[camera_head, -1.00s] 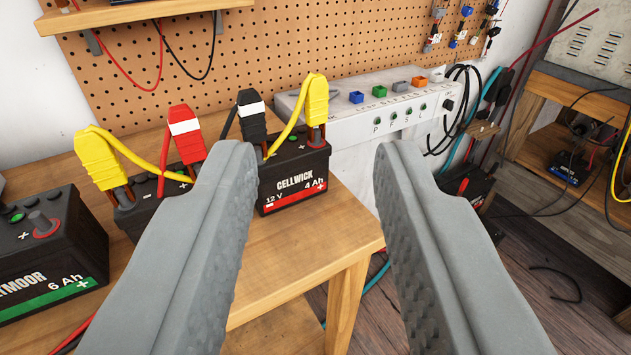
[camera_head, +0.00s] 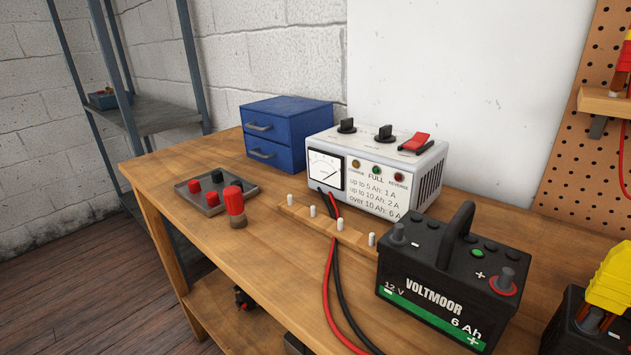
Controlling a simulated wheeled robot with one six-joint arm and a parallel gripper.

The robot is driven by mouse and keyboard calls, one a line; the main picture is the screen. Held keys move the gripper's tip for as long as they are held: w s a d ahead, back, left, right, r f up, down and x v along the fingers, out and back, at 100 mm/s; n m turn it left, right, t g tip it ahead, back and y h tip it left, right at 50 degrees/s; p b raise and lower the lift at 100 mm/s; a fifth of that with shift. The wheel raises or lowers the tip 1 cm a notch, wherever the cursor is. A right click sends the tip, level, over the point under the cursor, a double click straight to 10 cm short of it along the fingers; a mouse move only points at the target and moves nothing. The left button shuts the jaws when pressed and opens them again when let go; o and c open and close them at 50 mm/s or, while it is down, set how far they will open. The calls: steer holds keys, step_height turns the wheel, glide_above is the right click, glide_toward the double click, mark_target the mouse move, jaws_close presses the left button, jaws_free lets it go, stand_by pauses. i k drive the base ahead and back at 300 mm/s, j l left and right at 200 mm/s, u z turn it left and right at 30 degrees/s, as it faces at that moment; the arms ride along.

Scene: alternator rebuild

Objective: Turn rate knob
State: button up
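The white charger (camera_head: 372,172) stands on the workbench. On its top are a black knob (camera_head: 347,126) at left, another black knob (camera_head: 385,133) in the middle and a red rocker switch (camera_head: 416,142) at right. Their labels are too small to read, so I cannot tell which is the rate knob. The front has a needle meter (camera_head: 325,168), several lamps and printed text: up to 5 Ah 1 A, up to 10 Ah 2 A, over 10 Ah 6 A. The black VOLTMOOR battery (camera_head: 440,275), marked 12 V 6 Ah, stands in front. My gripper is out of view.
Red and black cables (camera_head: 333,270) run from the charger over the bench front. A wooden strip with white pegs (camera_head: 335,235) lies before the charger. Another battery is at lower right.

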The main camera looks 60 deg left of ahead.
mark_target(347, 128)
steer(key=u, duration=1.15)
